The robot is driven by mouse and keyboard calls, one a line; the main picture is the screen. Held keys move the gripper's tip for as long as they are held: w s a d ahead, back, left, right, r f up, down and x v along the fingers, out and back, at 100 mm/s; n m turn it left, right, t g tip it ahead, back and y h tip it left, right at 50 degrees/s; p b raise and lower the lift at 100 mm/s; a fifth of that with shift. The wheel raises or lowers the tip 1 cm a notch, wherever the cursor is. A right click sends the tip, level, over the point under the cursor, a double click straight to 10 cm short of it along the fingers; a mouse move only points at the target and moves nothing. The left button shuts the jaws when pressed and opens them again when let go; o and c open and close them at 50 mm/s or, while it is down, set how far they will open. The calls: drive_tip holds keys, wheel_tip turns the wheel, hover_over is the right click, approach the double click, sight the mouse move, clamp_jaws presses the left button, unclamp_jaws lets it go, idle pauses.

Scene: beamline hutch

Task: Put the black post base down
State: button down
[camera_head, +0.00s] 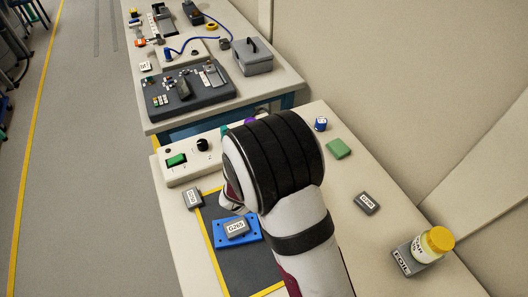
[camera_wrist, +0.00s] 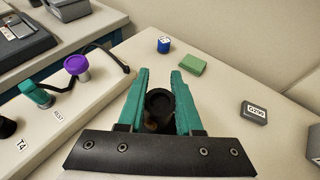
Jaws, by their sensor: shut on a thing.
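The black post base (camera_wrist: 159,104), a round black piece with a ring-like top, sits between the fingers of my gripper (camera_wrist: 160,100) in the wrist view. The two teal fingers are shut on it from both sides. Pale tabletop shows beyond the fingertips. I cannot tell whether its underside touches the table. In the head view my arm hides both the fingers and the post base.
A white panel (camera_head: 182,174) with knobs stands left of my gripper. A green block (camera_head: 338,148), a blue-and-white jar (camera_head: 320,124) and a grey labelled block (camera_head: 367,202) lie to the right, with clear tabletop between. A blue plate (camera_head: 220,241) sits on the dark mat.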

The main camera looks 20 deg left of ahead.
drive_tip(key=s+d+f+m+g+h, duration=0.1)
drive_tip(key=s+d+f+m+h, duration=0.15)
drive_tip(key=s+d, duration=0.9)
drive_tip(key=f, duration=0.7)
drive_tip(key=shift+w+d, duration=0.15)
drive_tip(key=shift+w, duration=0.05)
drive_tip(key=shift+f+h, duration=0.25)
drive_tip(key=shift+f, duration=0.15)
drive_tip(key=c, duration=0.6)
unclamp_jaws()
drive_tip(key=shift+f, duration=0.1)
